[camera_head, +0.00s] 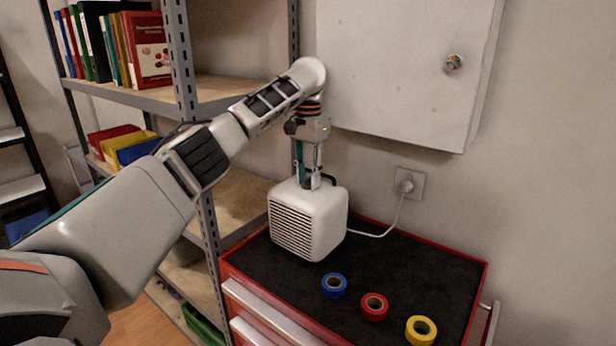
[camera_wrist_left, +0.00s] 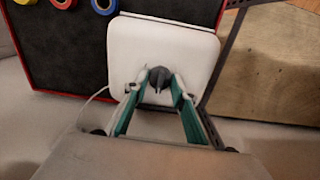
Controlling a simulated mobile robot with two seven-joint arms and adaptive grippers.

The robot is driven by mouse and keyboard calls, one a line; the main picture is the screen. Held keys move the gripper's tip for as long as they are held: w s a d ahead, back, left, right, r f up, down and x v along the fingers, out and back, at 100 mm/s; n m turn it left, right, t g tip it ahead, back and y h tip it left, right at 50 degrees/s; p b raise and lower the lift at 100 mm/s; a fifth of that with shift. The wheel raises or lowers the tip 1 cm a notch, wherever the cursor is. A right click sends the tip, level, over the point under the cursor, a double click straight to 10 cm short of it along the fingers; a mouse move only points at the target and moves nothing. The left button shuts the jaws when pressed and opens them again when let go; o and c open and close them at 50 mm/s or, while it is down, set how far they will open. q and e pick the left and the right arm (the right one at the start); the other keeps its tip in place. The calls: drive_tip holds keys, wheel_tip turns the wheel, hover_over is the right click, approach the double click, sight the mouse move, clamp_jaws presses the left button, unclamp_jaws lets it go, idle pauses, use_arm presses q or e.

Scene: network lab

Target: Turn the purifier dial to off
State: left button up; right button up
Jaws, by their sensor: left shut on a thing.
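The purifier (camera_head: 309,222) is a white, rounded box with a slatted front, standing on the black top of a red tool cart. In the left wrist view its white top face (camera_wrist_left: 190,50) fills the upper middle, and the dark dial (camera_wrist_left: 158,76) sits on it. My left gripper (camera_head: 313,183) points straight down onto the purifier's top from above. In the left wrist view its two fingertips (camera_wrist_left: 159,80) are closed in on either side of the dial. My right gripper is in neither view.
Blue (camera_head: 334,285), red (camera_head: 374,306) and yellow (camera_head: 421,330) tape rolls lie on the cart top (camera_head: 400,265). A white cord runs to a wall outlet (camera_head: 408,184). A shelf unit (camera_head: 186,60) stands left; a wall cabinet (camera_head: 400,60) hangs above the cart.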

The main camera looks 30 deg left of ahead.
use_arm(q)
drive_tip(key=shift+r, duration=0.1)
idle(0.4)
drive_tip(key=o, duration=0.8)
drive_tip(key=shift+o, duration=0.2)
drive_tip(key=shift+r, duration=3.75)
drive_tip(key=shift+f, duration=0.1)
